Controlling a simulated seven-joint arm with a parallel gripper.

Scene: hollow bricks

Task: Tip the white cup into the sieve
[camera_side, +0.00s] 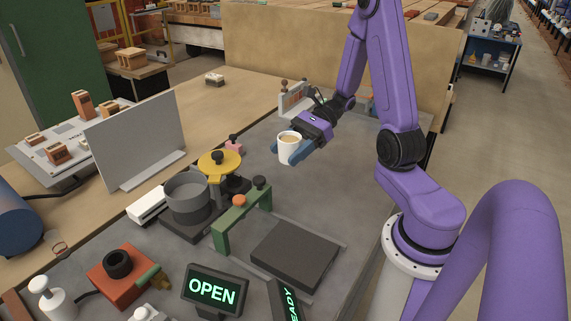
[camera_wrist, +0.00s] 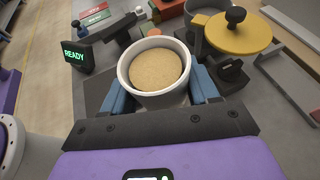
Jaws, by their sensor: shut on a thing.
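The white cup (camera_side: 288,151) is upright and held above the grey table, filled with a tan, grainy material. In the wrist view the cup (camera_wrist: 123,79) sits between the blue fingers with the tan fill (camera_wrist: 159,72) showing at its open top. My gripper (camera_side: 297,150) is shut on the cup. The sieve appears to be the grey round vessel (camera_side: 188,192) on a dark base, left of and nearer than the cup in the side view. Part of it also shows at the top of the wrist view (camera_wrist: 203,14). Its inside is mostly hidden.
A yellow disc with a black knob (camera_side: 220,163) stands right beside the sieve. A green arch (camera_side: 241,212) and a dark flat plate (camera_side: 294,256) lie nearer. A grey upright panel (camera_side: 136,142) stands behind the sieve. An OPEN sign (camera_side: 213,290) is at the front.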

